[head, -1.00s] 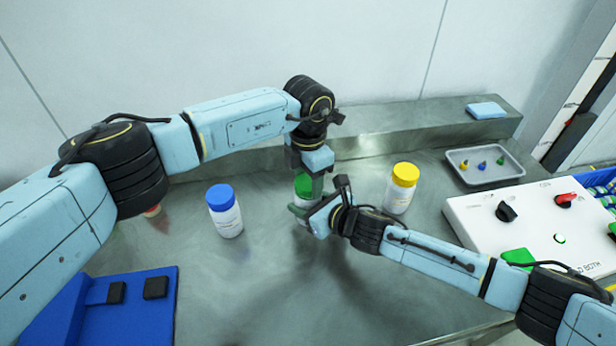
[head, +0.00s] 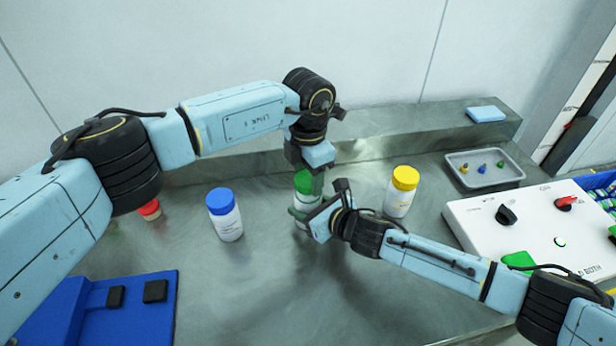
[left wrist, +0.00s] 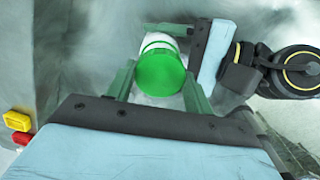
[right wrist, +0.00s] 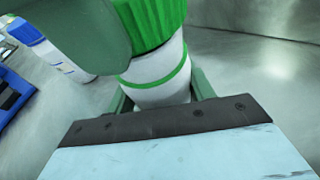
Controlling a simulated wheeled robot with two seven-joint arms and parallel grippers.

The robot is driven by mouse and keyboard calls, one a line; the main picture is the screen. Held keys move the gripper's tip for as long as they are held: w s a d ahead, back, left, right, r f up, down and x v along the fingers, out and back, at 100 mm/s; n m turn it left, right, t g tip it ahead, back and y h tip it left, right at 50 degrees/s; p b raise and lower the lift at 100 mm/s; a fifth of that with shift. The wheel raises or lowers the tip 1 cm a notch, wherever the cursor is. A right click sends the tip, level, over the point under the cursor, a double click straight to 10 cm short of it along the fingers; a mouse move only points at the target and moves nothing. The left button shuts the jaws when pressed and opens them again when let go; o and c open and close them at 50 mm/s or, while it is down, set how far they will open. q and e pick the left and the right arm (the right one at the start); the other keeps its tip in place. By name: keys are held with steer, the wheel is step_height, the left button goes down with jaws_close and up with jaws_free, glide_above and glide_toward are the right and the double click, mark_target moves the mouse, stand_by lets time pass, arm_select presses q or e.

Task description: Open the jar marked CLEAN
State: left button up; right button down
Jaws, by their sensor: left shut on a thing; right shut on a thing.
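A white jar with a green ridged lid stands mid-table; its body (right wrist: 160,85) shows in the right wrist view, with a green ring below the lid (right wrist: 152,20). The lid also shows in the head view (head: 304,181) and left wrist view (left wrist: 160,72). My left gripper (head: 310,180) comes from above and is shut on the lid. My right gripper (head: 306,212) is shut on the jar body from the right, lower down. No marking CLEAN is readable. I cannot tell whether the lid is loose.
A blue-lidded jar (head: 225,216) stands left and a yellow-lidded jar (head: 401,192) right. A red cap (head: 149,209) shows by my left arm. A blue fixture (head: 130,305) is front left. A white control panel (head: 530,228) and a grey tray (head: 484,169) are at right.

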mark_target(308, 178)
arm_select(q)
steer(key=shift+r, duration=0.2)
steer(key=shift+r, duration=1.9)
arm_select(e)
steer(key=shift+c, duration=2.4)
jaws_free()
steer(key=shift+d, duration=0.1)
